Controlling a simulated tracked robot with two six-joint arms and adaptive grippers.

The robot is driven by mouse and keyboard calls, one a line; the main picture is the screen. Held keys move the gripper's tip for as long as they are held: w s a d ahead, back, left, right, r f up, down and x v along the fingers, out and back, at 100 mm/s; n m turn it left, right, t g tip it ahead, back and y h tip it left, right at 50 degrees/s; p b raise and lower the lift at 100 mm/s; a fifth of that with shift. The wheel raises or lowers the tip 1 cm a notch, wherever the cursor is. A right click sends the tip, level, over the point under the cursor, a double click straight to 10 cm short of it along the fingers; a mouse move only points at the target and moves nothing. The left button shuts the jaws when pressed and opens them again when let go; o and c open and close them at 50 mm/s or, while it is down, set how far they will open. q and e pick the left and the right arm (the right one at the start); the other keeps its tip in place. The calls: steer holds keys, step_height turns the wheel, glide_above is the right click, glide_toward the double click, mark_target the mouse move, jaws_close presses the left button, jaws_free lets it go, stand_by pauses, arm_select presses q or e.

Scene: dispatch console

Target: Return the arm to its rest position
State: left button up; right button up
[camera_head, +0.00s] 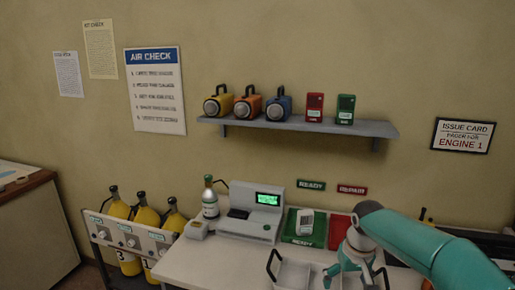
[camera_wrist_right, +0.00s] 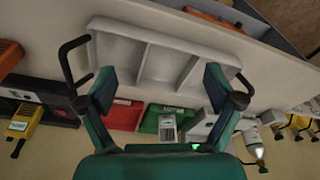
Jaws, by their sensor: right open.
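My right arm comes in from the right in the head view. Its teal gripper (camera_head: 355,277) is over the front of the white table, at the tray (camera_head: 293,274). In the right wrist view the two fingers of the gripper (camera_wrist_right: 158,88) stand wide apart with nothing held between them. The white tray (camera_wrist_right: 144,62), with compartments and black handles, lies beyond the fingers. Its compartments look empty in the wrist view. From these views I cannot tell whether the fingers touch it. My left gripper is not in view.
The grey console (camera_head: 247,222) and a small bottle (camera_head: 210,203) stand to the left. Yellow cylinders (camera_head: 148,217) are left of the table. The wall shelf (camera_head: 355,127) holds several devices.

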steer(key=s+a+f+g+y+b, duration=0.1)
steer(key=s+f, duration=0.3)
steer(key=f, duration=0.5)
steer(key=s+a+f+g+b, duration=0.15)
steer(key=s+f, duration=0.25)
steer(key=f, duration=0.4)
steer(key=s+a+f+g+y+b, duration=0.1)
steer(key=s+f+g+b, duration=0.1)
steer(key=s+f, duration=0.5)
steer(key=s+a+f+m+t+y+b, duration=0.1)
steer(key=s+a+f, duration=0.2)
steer(key=s+f, duration=0.3)
steer(key=s+a+f+m+t, duration=0.2)
steer(key=s+a+f, duration=0.1)
steer(key=s+f, duration=0.4)
steer(key=shift+s+a+f+y+b, duration=0.2)
steer(key=shift+s+y+b, duration=0.2)
steer(key=shift+s, duration=0.6)
